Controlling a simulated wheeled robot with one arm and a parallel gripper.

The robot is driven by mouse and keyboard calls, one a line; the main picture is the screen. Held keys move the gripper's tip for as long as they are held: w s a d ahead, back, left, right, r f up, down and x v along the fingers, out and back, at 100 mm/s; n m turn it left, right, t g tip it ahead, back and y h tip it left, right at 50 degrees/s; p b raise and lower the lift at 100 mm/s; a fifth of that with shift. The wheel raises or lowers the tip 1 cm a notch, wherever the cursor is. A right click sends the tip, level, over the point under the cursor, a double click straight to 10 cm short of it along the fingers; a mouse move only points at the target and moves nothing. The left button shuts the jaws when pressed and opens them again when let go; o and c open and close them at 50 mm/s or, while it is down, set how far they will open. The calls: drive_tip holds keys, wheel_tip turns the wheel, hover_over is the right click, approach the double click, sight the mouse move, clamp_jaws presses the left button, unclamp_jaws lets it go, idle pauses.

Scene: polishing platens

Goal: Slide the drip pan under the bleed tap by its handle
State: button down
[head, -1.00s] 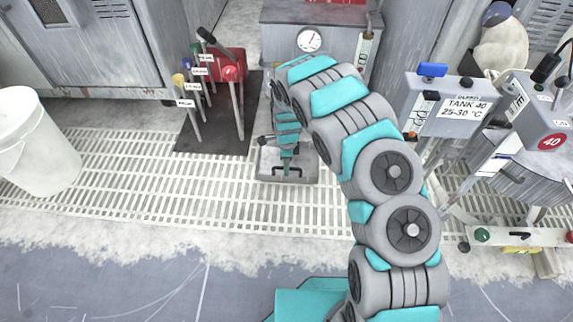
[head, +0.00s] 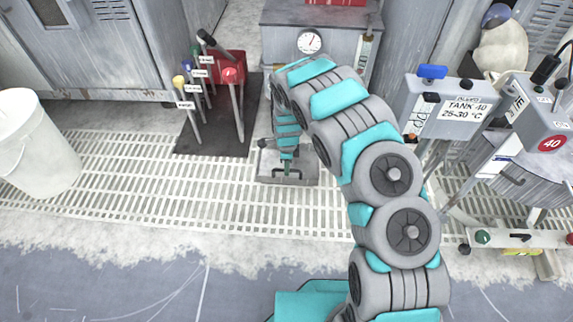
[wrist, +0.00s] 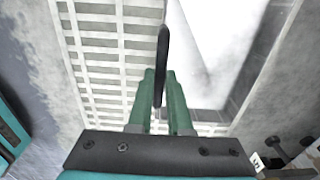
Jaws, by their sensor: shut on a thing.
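The drip pan (head: 306,177) is a shallow grey tray on the slatted floor, in front of the grey cabinet with the gauge. In the wrist view its pale inside (wrist: 215,45) shows to the right of my fingers. My gripper (head: 287,158) reaches down over the pan, and its green fingers (wrist: 158,82) are shut on the dark handle (wrist: 163,45). A small dark-ended fitting (head: 262,143) shows just left of my arm by the pan's back edge; I cannot tell if it is the bleed tap. My arm hides part of the pan's back.
The grey cabinet with a round gauge (head: 310,41) stands behind the pan. Levers on a dark mat (head: 222,135) stand to the left, a white bucket (head: 38,145) farther left. The tank 40 box (head: 440,105) is at right. The slatted floor (head: 130,180) is clear left of the pan.

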drive_tip(key=shift+w, duration=0.15)
drive_tip(key=shift+w+f+b, duration=0.15)
drive_tip(key=shift+w+b, duration=0.4)
drive_tip(key=shift+b, duration=0.1)
drive_tip(key=shift+w+d+b, duration=0.2)
drive_tip(key=shift+w+b, duration=0.9)
drive_tip(key=shift+w, duration=0.85)
drive_tip(key=shift+w+d+b, duration=0.1)
drive_tip(key=shift+w+b, duration=0.45)
drive_tip(key=shift+w, duration=0.05)
drive_tip(key=shift+w+d+b, duration=0.2)
drive_tip(key=shift+w+b, duration=0.6)
drive_tip(key=shift+w, duration=1.1)
